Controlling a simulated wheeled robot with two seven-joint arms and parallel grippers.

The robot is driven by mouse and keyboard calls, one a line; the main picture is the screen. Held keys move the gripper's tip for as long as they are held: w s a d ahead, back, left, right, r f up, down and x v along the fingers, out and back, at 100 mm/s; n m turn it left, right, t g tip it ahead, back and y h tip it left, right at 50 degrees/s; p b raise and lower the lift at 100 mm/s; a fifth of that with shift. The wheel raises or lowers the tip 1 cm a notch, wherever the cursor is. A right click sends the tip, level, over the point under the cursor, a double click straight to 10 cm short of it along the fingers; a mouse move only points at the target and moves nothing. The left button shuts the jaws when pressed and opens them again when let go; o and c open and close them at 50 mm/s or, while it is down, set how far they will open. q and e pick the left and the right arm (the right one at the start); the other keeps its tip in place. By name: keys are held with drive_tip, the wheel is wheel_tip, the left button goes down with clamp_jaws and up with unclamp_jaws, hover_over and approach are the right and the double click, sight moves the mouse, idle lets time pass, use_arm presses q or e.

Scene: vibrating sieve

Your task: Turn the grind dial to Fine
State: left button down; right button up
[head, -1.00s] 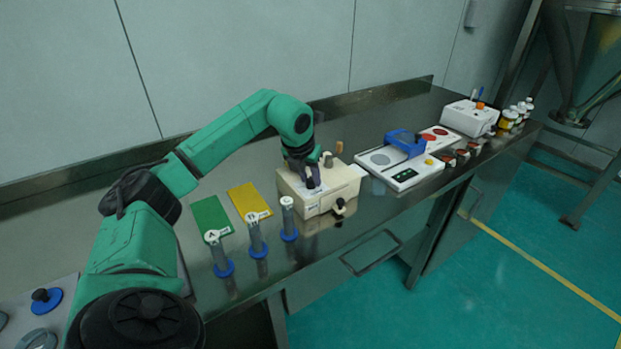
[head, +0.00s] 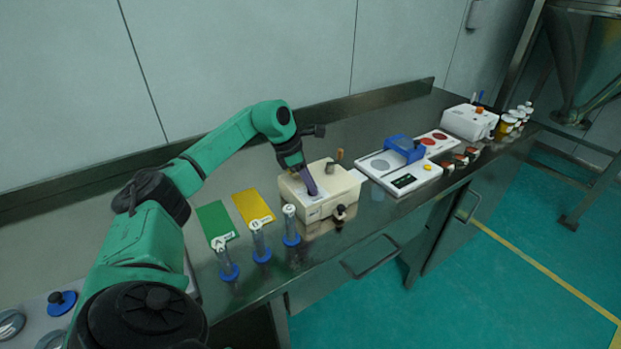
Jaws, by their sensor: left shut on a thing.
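A cream grinder box (head: 345,186) stands on the steel bench near the middle of the head view. My left gripper (head: 311,189) points down onto the box's top, with its fingers shut. They close on what appears to be the grind dial, which the fingers hide. I cannot read the dial's pointer or its Fine mark. A pale label shows on the top beside the fingers. A dark knob (head: 341,211) sticks out at the box's front. My right gripper is not in view.
Several clear tubes with blue bases (head: 260,242) stand left of the box, by a green card (head: 215,221) and a yellow card (head: 251,205). A white scale-like device (head: 405,185) with a blue part (head: 404,149) stands to the right. Bare bench lies behind.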

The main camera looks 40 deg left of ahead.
use_arm(q)
drive_tip(key=m, duration=0.1)
drive_tip(key=m+h+p, duration=0.1)
drive_tip(key=m, duration=0.1)
drive_tip(key=shift+w+r+g, duration=0.15)
drive_tip(key=shift+r+g, duration=0.05)
drive_tip(key=shift+g, duration=0.2)
drive_tip(key=shift+a+f+m+g+p, duration=0.1)
drive_tip(key=shift+m+g+p, duration=0.3)
drive_tip(key=shift+m, duration=1)
drive_tip(key=shift+h, duration=0.3)
drive_tip(key=c, duration=0.6)
unclamp_jaws()
drive_tip(key=shift+f, duration=0.1)
drive_tip(key=shift+a+r, duration=0.25)
drive_tip(key=shift+r, duration=0.3)
drive_tip(key=v, duration=1.3)
drive_tip(key=shift+r, duration=0.25)
